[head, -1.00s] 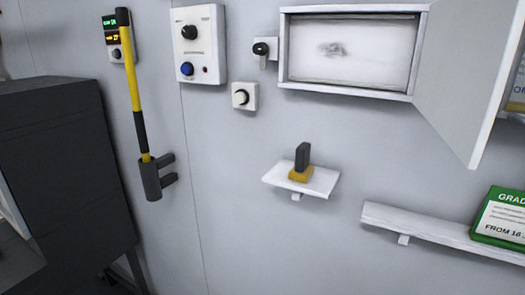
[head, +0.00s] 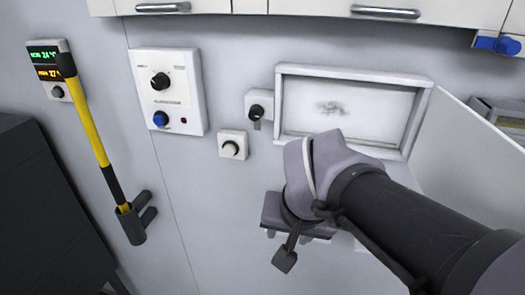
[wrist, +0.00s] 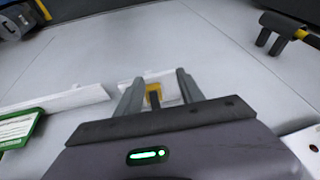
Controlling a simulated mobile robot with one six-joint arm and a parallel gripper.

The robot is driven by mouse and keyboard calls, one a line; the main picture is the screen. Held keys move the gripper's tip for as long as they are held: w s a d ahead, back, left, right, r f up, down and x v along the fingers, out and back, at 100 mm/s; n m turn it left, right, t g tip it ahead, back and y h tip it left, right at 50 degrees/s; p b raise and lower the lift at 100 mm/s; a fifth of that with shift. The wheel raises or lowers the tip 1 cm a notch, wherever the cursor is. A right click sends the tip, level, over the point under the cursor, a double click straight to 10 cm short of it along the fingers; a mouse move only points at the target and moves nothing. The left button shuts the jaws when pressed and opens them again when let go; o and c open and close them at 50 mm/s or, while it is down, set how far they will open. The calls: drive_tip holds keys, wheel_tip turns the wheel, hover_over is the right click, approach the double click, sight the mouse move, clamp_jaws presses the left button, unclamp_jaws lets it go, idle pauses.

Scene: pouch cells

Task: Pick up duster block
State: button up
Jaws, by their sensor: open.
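The duster block (wrist: 154,90), with a yellow base and a dark handle, stands on a small white shelf (wrist: 168,88) on the wall. In the wrist view it shows between the two grey fingers of my gripper (wrist: 159,76), which are open and spread apart. I cannot tell how far the fingertips are from it, and no contact is visible. In the head view my arm covers the block and its shelf. My gripper's fingers are not clear there.
A shallow box (head: 345,108) with a smudged white panel and an open door (head: 470,155) is above right of the shelf area. Wall switches (head: 233,145) and a yellow-handled tool (head: 90,130) are left. A long ledge (wrist: 75,100) holds a green sign (wrist: 20,127).

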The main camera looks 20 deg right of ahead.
drive_tip(key=w+d+r+h+p, duration=0.1)
drive_tip(key=w+d+r+p, duration=0.15)
drive_tip(key=r+p, duration=0.3)
drive_tip(key=w+d+r+p, duration=0.2)
drive_tip(key=d+r+p, duration=0.15)
drive_tip(key=r, duration=0.35)
drive_tip(key=shift+m+g, duration=0.4)
drive_tip(key=x, duration=1.2)
drive_tip(key=shift+f, duration=0.4)
drive_tip(key=x, duration=0.4)
drive_tip(key=shift+w+a+f, duration=0.15)
drive_tip(key=shift+w, duration=0.15)
drive_tip(key=shift+w+f, duration=0.25)
drive_tip(key=shift+s+r+h, duration=0.1)
drive_tip(key=shift+s+h, duration=0.05)
drive_tip(key=shift+h, duration=0.15)
drive_tip(key=shift+s, duration=0.1)
drive_tip(key=c, duration=0.3)
clamp_jaws()
